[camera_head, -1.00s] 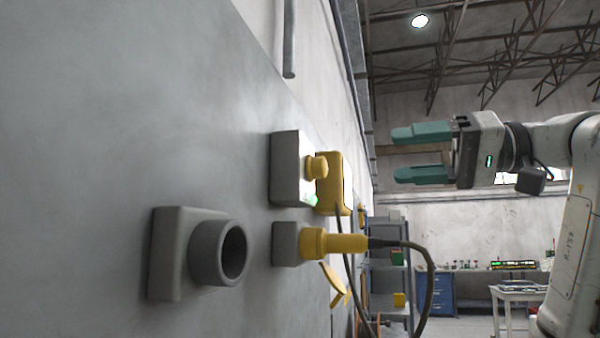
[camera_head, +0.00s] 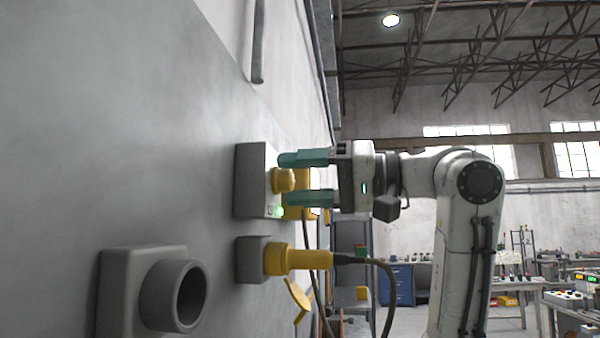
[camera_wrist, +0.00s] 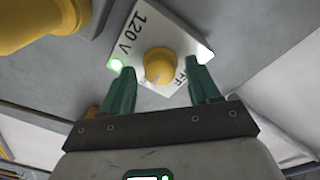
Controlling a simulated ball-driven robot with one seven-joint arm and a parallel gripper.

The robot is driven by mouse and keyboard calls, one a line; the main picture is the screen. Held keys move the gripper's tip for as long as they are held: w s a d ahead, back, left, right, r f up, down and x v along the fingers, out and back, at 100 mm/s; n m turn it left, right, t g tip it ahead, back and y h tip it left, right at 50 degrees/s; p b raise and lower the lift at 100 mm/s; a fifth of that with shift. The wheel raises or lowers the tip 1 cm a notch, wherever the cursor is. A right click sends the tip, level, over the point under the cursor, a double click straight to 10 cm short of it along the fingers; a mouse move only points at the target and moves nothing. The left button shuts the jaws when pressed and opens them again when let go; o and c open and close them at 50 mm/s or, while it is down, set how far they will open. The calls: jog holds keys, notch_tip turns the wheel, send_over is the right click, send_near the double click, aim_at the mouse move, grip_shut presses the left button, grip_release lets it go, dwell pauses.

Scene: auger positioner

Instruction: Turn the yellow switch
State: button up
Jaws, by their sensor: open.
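The yellow switch (camera_head: 284,180) is a round knob on the face of a grey box (camera_head: 249,180) on the wall panel. In the wrist view the yellow switch (camera_wrist: 159,66) sits on a white plate (camera_wrist: 142,36) marked "120 V" and partly "OFF", with a lit green light (camera_wrist: 116,65). My gripper (camera_head: 306,180) is open, its teal fingers above and below the knob in the head view. In the wrist view my gripper (camera_wrist: 163,88) has one finger on each side of the knob, with gaps visible. I cannot tell whether either finger touches it.
A yellow plug (camera_head: 300,259) with a dark cable (camera_head: 385,290) is in a socket just below the switch box. An empty round grey socket (camera_head: 180,295) stands at lower left. A yellow box (camera_head: 312,207) is behind the fingers. Free room lies to the right.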

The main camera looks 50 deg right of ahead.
jog(key=shift+a, duration=0.1)
jog(key=shift+c, duration=0.4)
jog(key=c, duration=1)
jog(key=shift+o, duration=0.2)
jog(key=n+b, duration=0.2)
jog(key=n, duration=0.2)
jog(key=shift+f+n, duration=0.15)
jog(key=shift+n, duration=0.15)
jog(key=n+b, duration=0.2)
jog(key=n, duration=0.2)
jog(key=shift+n+y, duration=0.3)
jog(key=n+b, duration=0.1)
jog(key=n, duration=0.3)
jog(key=shift+n, duration=0.4)
jog(key=shift+n+b, duration=0.6)
jog(key=shift+n, duration=1.6)
